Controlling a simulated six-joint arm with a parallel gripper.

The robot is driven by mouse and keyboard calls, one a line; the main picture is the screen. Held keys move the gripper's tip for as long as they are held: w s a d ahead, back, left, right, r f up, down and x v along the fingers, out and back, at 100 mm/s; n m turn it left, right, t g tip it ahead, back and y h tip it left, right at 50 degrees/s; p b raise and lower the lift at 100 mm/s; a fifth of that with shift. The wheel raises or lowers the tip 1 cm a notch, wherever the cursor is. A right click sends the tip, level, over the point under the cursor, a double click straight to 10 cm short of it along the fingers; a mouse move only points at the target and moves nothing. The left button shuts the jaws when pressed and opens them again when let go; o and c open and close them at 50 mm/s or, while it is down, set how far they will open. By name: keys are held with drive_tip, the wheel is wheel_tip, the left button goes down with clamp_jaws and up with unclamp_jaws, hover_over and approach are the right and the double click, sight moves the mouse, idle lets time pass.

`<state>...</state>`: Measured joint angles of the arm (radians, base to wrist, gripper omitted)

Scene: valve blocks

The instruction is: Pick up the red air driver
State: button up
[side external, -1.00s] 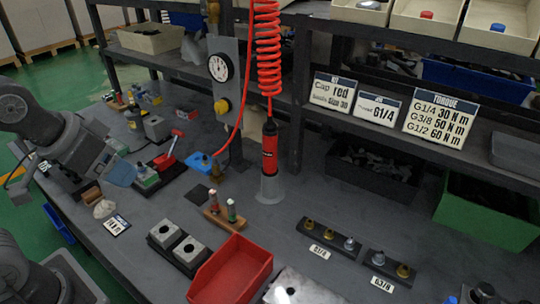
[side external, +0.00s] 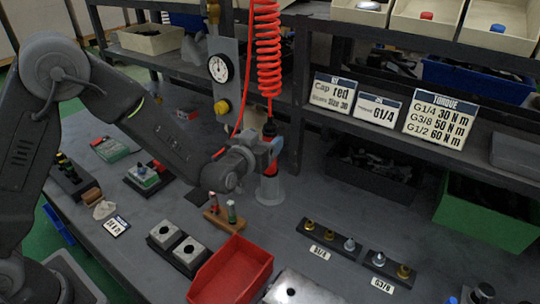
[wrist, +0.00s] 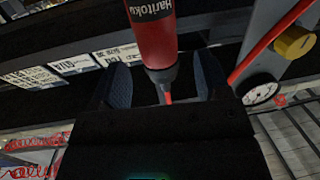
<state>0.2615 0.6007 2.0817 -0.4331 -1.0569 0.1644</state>
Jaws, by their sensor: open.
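The red air driver (side external: 270,167) stands upright in a grey cone holder (side external: 269,190) beneath a coiled red hose. My gripper (side external: 266,150) is at the driver in the side view and hides part of its body. In the wrist view, the red body (wrist: 152,35) with white lettering is at the top centre, and its narrow end lies between the fingers of my gripper (wrist: 162,82). The fingers are open, with a visible gap on each side of it. I cannot tell the exact depth between fingers and driver.
A panel with a gauge (side external: 219,68) and yellow knob (side external: 221,107) stands just left of the driver. A red bin (side external: 232,270), a wooden rack (side external: 218,220) and a fitting rack (side external: 331,239) lie in front. The red hose (side external: 266,50) hangs overhead. Signs line the shelf.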

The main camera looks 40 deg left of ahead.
drive_tip(key=shift+t+y, duration=0.4)
drive_tip(key=shift+t, duration=0.1)
drive_tip(key=shift+w+a+f, duration=0.1)
drive_tip(key=shift+w+f, duration=0.3)
drive_tip(key=shift+w, duration=0.5)
drive_tip(key=shift+w+a+f, duration=0.15)
drive_tip(key=shift+w+f, duration=0.2)
drive_tip(key=shift+w, duration=0.5)
drive_tip(key=shift+w+a+f, duration=0.1)
drive_tip(key=shift+w+f, duration=0.3)
drive_tip(key=shift+w, duration=0.5)
drive_tip(key=c, duration=1.2)
drive_tip(key=shift+r, duration=0.2)
drive_tip(key=shift+c, duration=0.4)
